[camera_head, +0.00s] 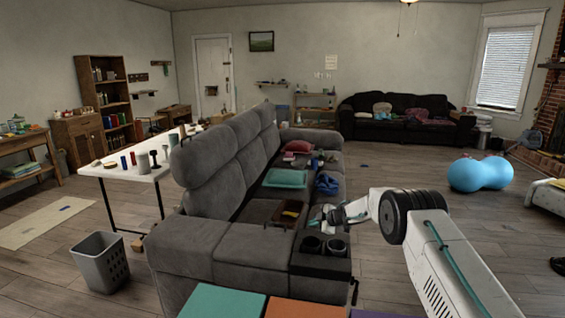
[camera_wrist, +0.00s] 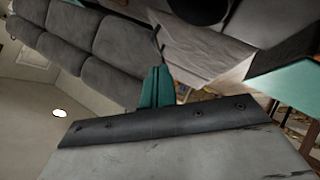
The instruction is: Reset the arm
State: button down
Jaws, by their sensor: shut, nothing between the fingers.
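My arm reaches in from the lower right of the head view. My gripper (camera_head: 317,222) hangs over the console end of the grey sofa (camera_head: 215,232), close to the two black cup holders (camera_head: 323,244). In the wrist view, my gripper (camera_wrist: 157,78) shows as two teal fingers close together. It is shut, with nothing between the fingers. The wrist view is strongly tilted, with the grey sofa (camera_wrist: 75,40) across its upper left. The head view does not show whether the fingers touch the sofa.
Cushions, blue slippers (camera_head: 327,185) and small items lie on the sofa. A white table (camera_head: 120,170) with cups and a grey bin (camera_head: 100,262) stand left. A blue peanut-shaped ball (camera_head: 480,174) rests right. Open wooden floor (camera_head: 400,172) lies between the sofa and the ball.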

jog(key=d+f+m+h, duration=0.1)
jog(key=d+f+m+t+h, duration=0.1)
jog(key=d, duration=0.1)
jog(key=d+f+m+h, duration=0.1)
jog(key=d+h, duration=0.1)
jog(key=shift+s+d+f+t, duration=0.25)
jog(key=shift+f+t, duration=0.05)
jog(key=shift+t, duration=0.1)
jog(key=s+d+r+m+g+h, duration=0.2)
jog(key=s+d+r+m+h, duration=0.5)
jog(key=s+d+r, duration=0.35)
jog(key=s+d+r+m+g+h, duration=0.1)
jog(key=s+d+r+m+g, duration=0.1)
jog(key=s+r, duration=0.55)
jog(key=s+d+r+m+g+h, duration=0.1)
jog(key=s+d+r+m+g, duration=0.3)
jog(key=s, duration=0.6)
jog(key=s+a+r+m+y, duration=0.1)
jog(key=s+r, duration=0.3)
jog(key=s, duration=1)
jog(key=s+a+r+m+y, duration=0.1)
jog(key=s+a+r, duration=0.3)
jog(key=s, duration=1.1)
jog(key=s+a+r+m+y, duration=0.1)
jog(key=s+r, duration=0.5)
jog(key=s, duration=0.9)
jog(key=shift+s+a+y, duration=0.25)
jog(key=shift+a+y, duration=0.65)
jog(key=shift+a, duration=0.1)
